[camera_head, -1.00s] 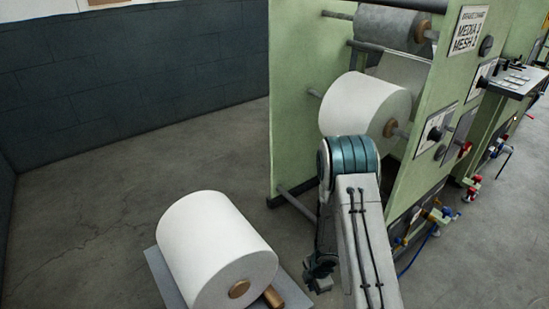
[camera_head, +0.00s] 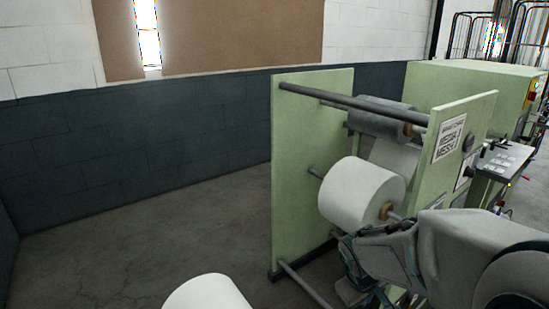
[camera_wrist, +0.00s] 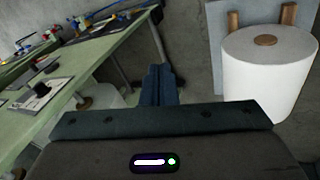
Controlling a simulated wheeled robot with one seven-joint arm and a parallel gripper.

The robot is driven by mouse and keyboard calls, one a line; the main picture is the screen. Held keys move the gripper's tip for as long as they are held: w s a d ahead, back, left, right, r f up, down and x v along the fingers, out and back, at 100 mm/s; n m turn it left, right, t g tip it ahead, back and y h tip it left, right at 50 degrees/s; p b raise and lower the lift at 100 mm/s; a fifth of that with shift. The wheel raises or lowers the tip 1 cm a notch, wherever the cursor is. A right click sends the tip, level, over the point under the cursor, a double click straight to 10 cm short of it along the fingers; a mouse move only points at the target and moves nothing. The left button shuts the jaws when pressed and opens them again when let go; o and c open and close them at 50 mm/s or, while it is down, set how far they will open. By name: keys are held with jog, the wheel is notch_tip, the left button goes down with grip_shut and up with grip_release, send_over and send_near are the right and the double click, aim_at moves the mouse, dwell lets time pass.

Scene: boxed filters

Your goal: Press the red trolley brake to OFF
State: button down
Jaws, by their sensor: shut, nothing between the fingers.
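No red trolley brake can be made out in either current view. A white roll (camera_head: 208,292) is cut off by the bottom edge of the head view. A white roll with a brown core also shows at the right of the wrist view (camera_wrist: 264,80), standing by a grey plate (camera_wrist: 246,14) with brown pegs. My gripper (camera_wrist: 158,72) is shut and empty in the wrist view, its dark fingers together over the grey floor, left of that roll and apart from it. In the head view, my arm covers the machine's lower front.
A green machine (camera_head: 312,130) carries another white roll (camera_head: 362,192) between its side panels, with bars (camera_head: 350,101) sticking out. A green bench-like surface (camera_wrist: 95,65) with small items runs along the left of the wrist view. Floor (camera_head: 150,250) is clear left of the machine.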

jog(key=c, duration=2)
grip_release()
jog(key=s+a+r+m+y+p, duration=0.1)
jog(key=s+r, duration=0.2)
jog(key=s+a+r+m+p, duration=0.2)
jog(key=s+r, duration=0.2)
jog(key=s+a+r+m+y+p, duration=0.1)
jog(key=s+r, duration=0.2)
jog(key=r, duration=0.1)
jog(key=shift+s+a+r+m+y, duration=0.1)
jog(key=shift+s+a+m+y, duration=0.1)
jog(key=shift+s+m+y, duration=0.15)
jog(key=o, duration=0.5)
jog(key=shift+s+a+r, duration=0.1)
jog(key=shift+s, duration=0.05)
jog(key=o, duration=0.6)
jog(key=c, duration=0.4)
jog(key=shift+a, duration=0.2)
jog(key=shift+c, duration=0.5)
